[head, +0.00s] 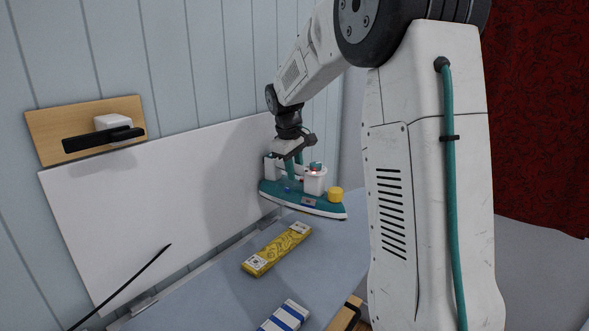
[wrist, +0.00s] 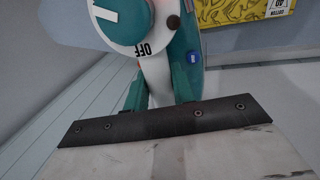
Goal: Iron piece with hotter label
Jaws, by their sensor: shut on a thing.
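My gripper (head: 291,166) is shut on the iron (head: 330,209), which has a teal body, white parts and a yellow knob. The iron hangs near the far end of the grey ironing surface (head: 338,262), seemingly above it. In the wrist view, the iron's white dial (wrist: 121,20) shows the word OFF. A yellow patterned piece (head: 277,249) with white labels at its ends lies on the surface, nearer than the iron. Its label in the wrist view (wrist: 279,7) seems to read COTTON and 40. A white and blue striped piece (head: 283,318) lies nearer still, partly cut off; its label is not readable.
A white panel (head: 150,200) stands along the wall at left. A wooden plate (head: 50,130) with a black handle is above it. A thin black rod (head: 125,285) rises at lower left. A dark red curtain (head: 540,110) hangs at right.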

